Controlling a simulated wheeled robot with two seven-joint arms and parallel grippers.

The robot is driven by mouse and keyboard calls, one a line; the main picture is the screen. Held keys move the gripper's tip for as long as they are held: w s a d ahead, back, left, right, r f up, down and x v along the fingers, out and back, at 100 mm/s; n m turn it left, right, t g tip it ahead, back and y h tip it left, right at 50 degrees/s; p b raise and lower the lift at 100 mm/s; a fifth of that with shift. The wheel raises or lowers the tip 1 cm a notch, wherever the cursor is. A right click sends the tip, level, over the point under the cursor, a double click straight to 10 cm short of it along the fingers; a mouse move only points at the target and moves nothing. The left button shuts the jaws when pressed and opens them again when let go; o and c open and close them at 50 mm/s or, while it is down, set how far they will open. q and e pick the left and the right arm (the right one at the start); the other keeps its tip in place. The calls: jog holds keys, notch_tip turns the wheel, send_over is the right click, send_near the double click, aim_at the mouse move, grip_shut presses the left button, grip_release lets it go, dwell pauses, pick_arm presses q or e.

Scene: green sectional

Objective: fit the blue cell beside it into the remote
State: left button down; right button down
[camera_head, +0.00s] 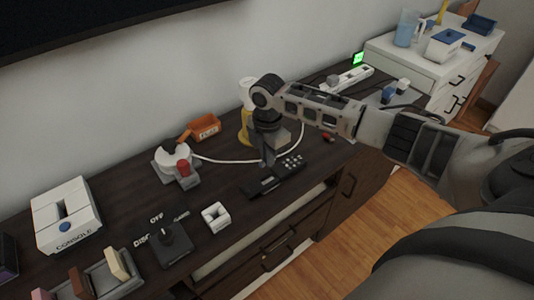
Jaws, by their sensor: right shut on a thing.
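The black remote (283,174) lies on the dark cabinet top, with pale buttons toward its right end and a dark recess toward its left end. No blue cell shows lying beside the remote. Whether the held thing touches the remote is not clear. My left gripper is not in view.
A white holder with a red part (178,166) and an orange box (205,126) stand left of the remote. A small white block (215,217), a dark switch box (171,246) and a console (65,216) are nearer the left. A white cable runs behind the gripper.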

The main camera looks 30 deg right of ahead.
aim_at(268, 173)
jog(key=shift+f+b, duration=1.3)
jog(key=shift+f, duration=1.95)
jog(key=shift+s+f, duration=0.1)
jog(key=shift+f, duration=0.3)
jog(key=c, duration=1.3)
grip_release()
jog(key=shift+c, duration=0.2)
notch_tip(268, 173, up, 16)
jog(key=shift+a, duration=0.1)
